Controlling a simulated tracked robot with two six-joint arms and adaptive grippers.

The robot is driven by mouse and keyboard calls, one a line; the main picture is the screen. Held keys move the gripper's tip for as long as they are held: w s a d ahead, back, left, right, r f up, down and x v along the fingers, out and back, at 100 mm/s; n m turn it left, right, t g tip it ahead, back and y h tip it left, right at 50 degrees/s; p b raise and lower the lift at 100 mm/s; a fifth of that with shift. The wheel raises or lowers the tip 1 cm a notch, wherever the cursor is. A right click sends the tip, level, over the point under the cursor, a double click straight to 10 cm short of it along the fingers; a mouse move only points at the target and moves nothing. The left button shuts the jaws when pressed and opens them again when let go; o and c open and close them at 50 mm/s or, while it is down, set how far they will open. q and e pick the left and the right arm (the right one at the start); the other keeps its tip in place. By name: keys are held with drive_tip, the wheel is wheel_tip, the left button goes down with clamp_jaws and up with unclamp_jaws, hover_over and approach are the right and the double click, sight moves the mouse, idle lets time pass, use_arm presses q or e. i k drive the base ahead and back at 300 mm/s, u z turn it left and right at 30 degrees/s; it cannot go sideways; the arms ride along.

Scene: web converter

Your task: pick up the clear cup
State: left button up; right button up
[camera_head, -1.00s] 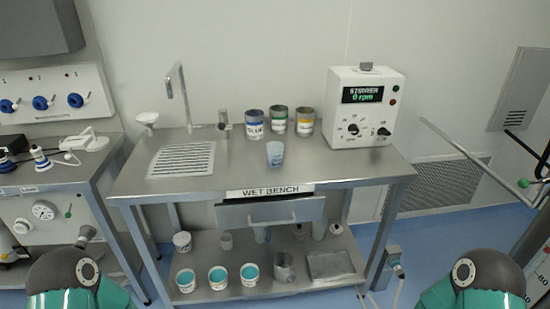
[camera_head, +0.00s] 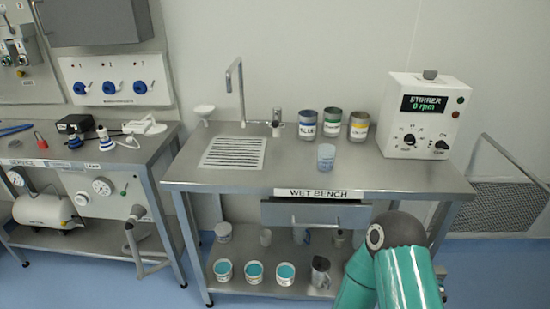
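A clear, bluish cup (camera_head: 326,157) stands upright on the steel top of the wet bench (camera_head: 290,180), right of the drain grille and in front of several labelled cans. Another clear cup (camera_head: 266,237) stands on the bench's lower shelf. A green and dark link of one of my arms shows at the lower right, in front of the bench's right part. Neither gripper is in view. Nothing touches the cup on the bench top.
Cans with blue (camera_head: 307,123), green (camera_head: 333,122) and yellow (camera_head: 358,126) labels stand behind the cup. The stirrer box (camera_head: 424,115) is at right, the tap (camera_head: 238,90) at left. White tubs (camera_head: 255,273) and a jug (camera_head: 320,271) are on the lower shelf. A service bench (camera_head: 90,160) stands left.

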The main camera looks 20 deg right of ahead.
sight(326, 158)
drive_tip(key=z, duration=0.1)
drive_tip(key=i, duration=0.2)
drive_tip(key=u, duration=1.85)
drive_tip(key=k, duration=1.5)
drive_tip(key=z, duration=1.4)
drive_tip(key=i, duration=1)
drive_tip(key=z, duration=0.05)
